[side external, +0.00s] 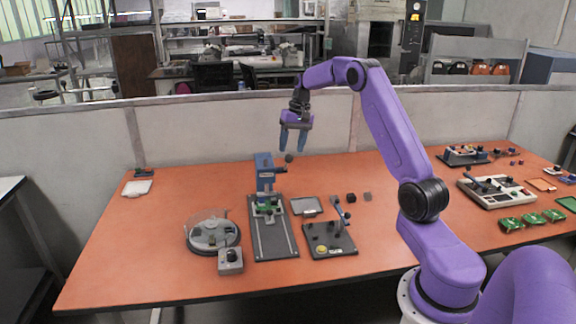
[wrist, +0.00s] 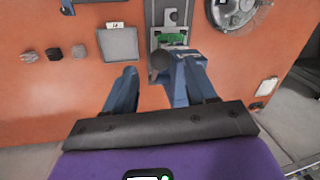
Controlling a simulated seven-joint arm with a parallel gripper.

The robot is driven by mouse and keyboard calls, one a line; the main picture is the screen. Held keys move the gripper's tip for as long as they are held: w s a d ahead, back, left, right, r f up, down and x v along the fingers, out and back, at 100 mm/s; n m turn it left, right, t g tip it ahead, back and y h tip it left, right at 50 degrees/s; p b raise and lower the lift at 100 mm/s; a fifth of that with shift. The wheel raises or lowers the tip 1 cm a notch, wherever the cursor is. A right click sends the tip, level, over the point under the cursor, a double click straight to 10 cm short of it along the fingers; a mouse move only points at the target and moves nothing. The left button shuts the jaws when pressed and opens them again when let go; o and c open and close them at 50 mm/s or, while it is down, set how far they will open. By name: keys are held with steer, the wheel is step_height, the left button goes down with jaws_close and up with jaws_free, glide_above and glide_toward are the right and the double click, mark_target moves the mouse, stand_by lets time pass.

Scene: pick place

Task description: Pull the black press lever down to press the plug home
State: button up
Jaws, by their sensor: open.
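The blue press (side external: 265,175) stands upright at the far end of a dark base plate (side external: 272,238) on the orange table. Its lever ends in a black ball knob (side external: 289,158), to the right of the press head. A green part (side external: 267,209) sits in the fixture below the head; the plug itself is too small to make out. My gripper (side external: 292,151) points down, open and empty, its blue fingertips just above the knob. In the wrist view the black knob (wrist: 160,63) shows between and beyond my fingertips (wrist: 163,76), and the blue press body (wrist: 184,82) overlaps the right finger.
A round clear-covered device (side external: 212,232) stands left of the press plate. A grey tray (side external: 306,206) and a dark plate with a small lever (side external: 328,240) lie to the right. A low partition runs behind the table. The table left of the press is mostly clear.

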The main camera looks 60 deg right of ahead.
mark_target(289, 158)
steer(key=f, duration=0.5)
steer(key=a+f, duration=0.1)
steer(key=f, duration=0.1)
steer(key=shift+w+a+f, duration=0.1)
steer(key=shift+w+f, duration=0.1)
steer(key=shift+w, duration=0.2)
jaws_close()
